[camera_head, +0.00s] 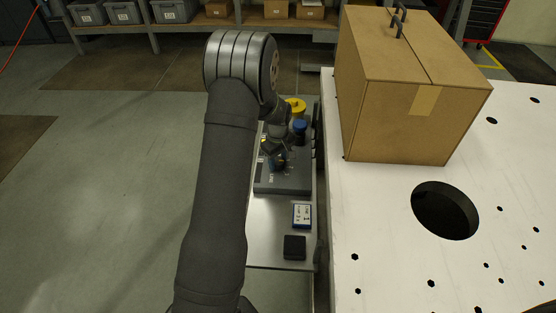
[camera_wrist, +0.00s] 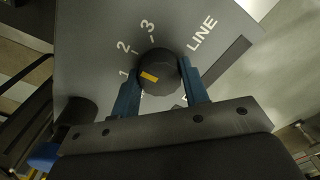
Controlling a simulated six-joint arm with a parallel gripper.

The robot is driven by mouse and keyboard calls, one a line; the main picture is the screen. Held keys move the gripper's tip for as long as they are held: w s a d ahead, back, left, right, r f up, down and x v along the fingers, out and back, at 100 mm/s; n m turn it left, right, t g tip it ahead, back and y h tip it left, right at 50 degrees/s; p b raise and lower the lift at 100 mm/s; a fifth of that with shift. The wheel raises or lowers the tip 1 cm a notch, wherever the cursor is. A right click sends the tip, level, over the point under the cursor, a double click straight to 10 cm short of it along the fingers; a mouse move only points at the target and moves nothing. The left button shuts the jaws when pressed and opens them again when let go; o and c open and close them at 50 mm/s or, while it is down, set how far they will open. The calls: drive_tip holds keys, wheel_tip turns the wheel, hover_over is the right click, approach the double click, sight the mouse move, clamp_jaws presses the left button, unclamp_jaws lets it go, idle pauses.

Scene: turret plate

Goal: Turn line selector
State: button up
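The line selector (camera_wrist: 158,72) is a round dark knob with a yellow mark on a grey panel face (camera_wrist: 90,35). White figures 1, 2 and 3 and the word LINE are printed around it. The yellow mark lies on the knob's left side, towards the 1. My gripper (camera_wrist: 160,82) has one blue finger on each side of the knob, close to its rim. I cannot tell whether both fingers touch it. In the head view my gripper (camera_head: 278,161) is low over the grey panel box (camera_head: 283,186), and my arm hides part of it.
A yellow object (camera_head: 296,107) and a blue one (camera_head: 299,126) stand at the panel's far end. A small card (camera_head: 302,215) and a dark block (camera_head: 294,247) lie on the metal bench (camera_head: 265,222). A white plate (camera_head: 380,220) bearing a cardboard box (camera_head: 400,120) is at right.

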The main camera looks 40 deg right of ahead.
sight(278, 160)
drive_tip(key=shift+m, duration=0.3)
drive_tip(key=m, duration=0.3)
drive_tip(key=shift+m, duration=2.6)
drive_tip(key=o, duration=1)
drive_tip(key=shift+r, duration=0.15)
wheel_tip(278, 160, up, 17)
drive_tip(key=shift+r, duration=0.1)
